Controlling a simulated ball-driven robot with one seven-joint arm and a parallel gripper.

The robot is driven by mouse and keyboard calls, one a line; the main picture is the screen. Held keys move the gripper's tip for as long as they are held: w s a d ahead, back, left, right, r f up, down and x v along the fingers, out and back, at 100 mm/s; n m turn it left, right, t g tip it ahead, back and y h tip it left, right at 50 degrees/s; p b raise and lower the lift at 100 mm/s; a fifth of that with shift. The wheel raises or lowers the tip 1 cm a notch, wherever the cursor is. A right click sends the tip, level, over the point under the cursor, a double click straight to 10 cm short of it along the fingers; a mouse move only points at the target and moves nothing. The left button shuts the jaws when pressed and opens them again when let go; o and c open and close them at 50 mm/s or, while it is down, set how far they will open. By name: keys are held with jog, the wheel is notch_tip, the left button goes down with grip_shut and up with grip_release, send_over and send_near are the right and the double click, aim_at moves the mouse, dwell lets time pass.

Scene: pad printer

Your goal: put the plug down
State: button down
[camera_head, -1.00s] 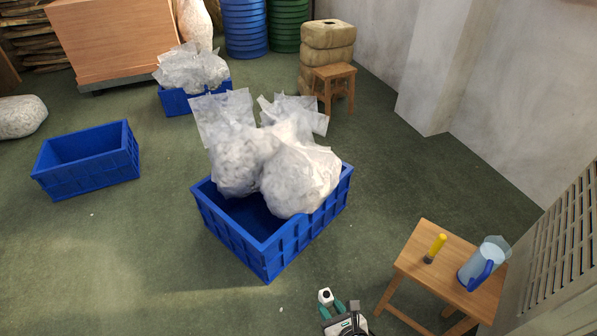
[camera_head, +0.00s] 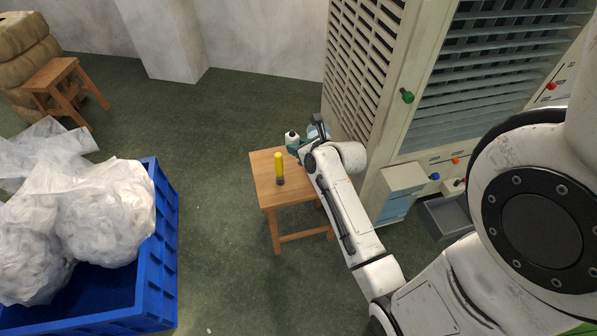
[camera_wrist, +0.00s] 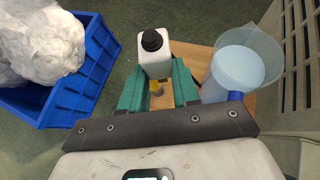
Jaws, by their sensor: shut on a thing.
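The plug (camera_head: 292,139), a white block with a black round knob, is between the green fingers of my gripper (camera_head: 294,148). In the wrist view the plug (camera_wrist: 154,58) is upright in the picture, with the fingers of my gripper (camera_wrist: 160,80) shut on its two sides. My gripper holds it over the back part of a small wooden stool (camera_head: 268,163). I cannot tell how high above the stool top it is.
A yellow thing with a grey base (camera_head: 279,168) stands on the stool. A jug with a blue handle (camera_wrist: 240,68) is right of my gripper, mostly hidden in the head view. A blue crate (camera_head: 160,240) with filled clear bags is left. A slatted cabinet (camera_head: 362,80) stands close behind.

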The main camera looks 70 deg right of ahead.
aim_at(300, 188)
jog(key=f+b, duration=0.2)
jog(key=f, duration=0.4)
jog(key=f+b, duration=0.1)
jog(key=f, duration=0.4)
jog(key=f+b, duration=0.2)
jog(key=f, duration=0.4)
jog(key=shift+s+d+f+b, duration=0.1)
jog(key=shift+d+f+b, duration=0.15)
jog(key=shift+f+b, duration=0.1)
jog(key=shift+f, duration=0.1)
jog(key=c, duration=0.7)
grip_release()
jog(key=shift+c, duration=0.2)
